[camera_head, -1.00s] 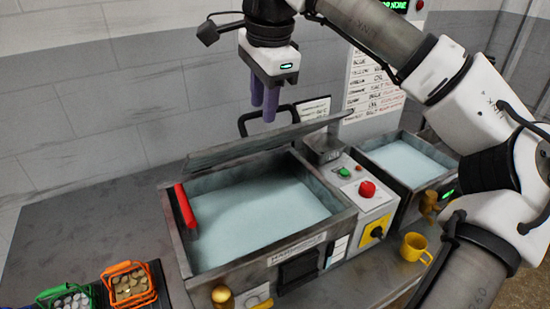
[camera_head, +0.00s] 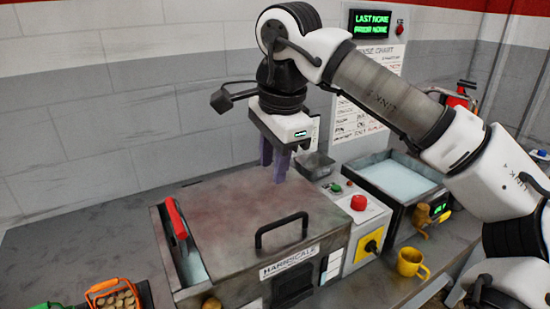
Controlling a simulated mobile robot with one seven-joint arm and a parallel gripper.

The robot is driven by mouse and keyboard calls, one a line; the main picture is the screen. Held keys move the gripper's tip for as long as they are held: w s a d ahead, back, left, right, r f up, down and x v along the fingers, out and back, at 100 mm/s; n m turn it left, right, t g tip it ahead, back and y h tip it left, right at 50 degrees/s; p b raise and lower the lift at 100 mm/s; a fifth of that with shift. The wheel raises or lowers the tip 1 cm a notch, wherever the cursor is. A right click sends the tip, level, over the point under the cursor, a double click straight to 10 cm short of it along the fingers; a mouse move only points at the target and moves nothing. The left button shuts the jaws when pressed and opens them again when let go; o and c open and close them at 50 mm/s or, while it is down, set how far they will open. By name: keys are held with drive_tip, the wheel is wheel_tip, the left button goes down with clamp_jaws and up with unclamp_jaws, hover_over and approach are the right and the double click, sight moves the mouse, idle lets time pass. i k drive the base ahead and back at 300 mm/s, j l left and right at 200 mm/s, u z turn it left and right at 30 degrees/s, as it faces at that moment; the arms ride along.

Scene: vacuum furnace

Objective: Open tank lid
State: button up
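The tank (camera_head: 172,262) stands on the bench with its brown-grey flat lid (camera_head: 215,215) lying down over most of its top. A black bar handle (camera_head: 282,230) stands up near the lid's front right edge. A strip at the left of the tank is uncovered and shows pale liquid, with a red-handled part (camera_head: 177,218) in it. My gripper (camera_head: 274,166) points down above the lid's back right part, behind the handle. Its two purple fingers look slightly apart with nothing between them. Whether the fingertips touch the lid is unclear.
A control box with a red button (camera_head: 358,202) adjoins the tank's right side. A second, open tank (camera_head: 400,178) and a yellow mug (camera_head: 411,263) stand farther right. An orange basket (camera_head: 115,293) is at the lower left. The wall is close behind.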

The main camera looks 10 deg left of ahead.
sight(237, 223)
drive_tip(key=k, duration=1)
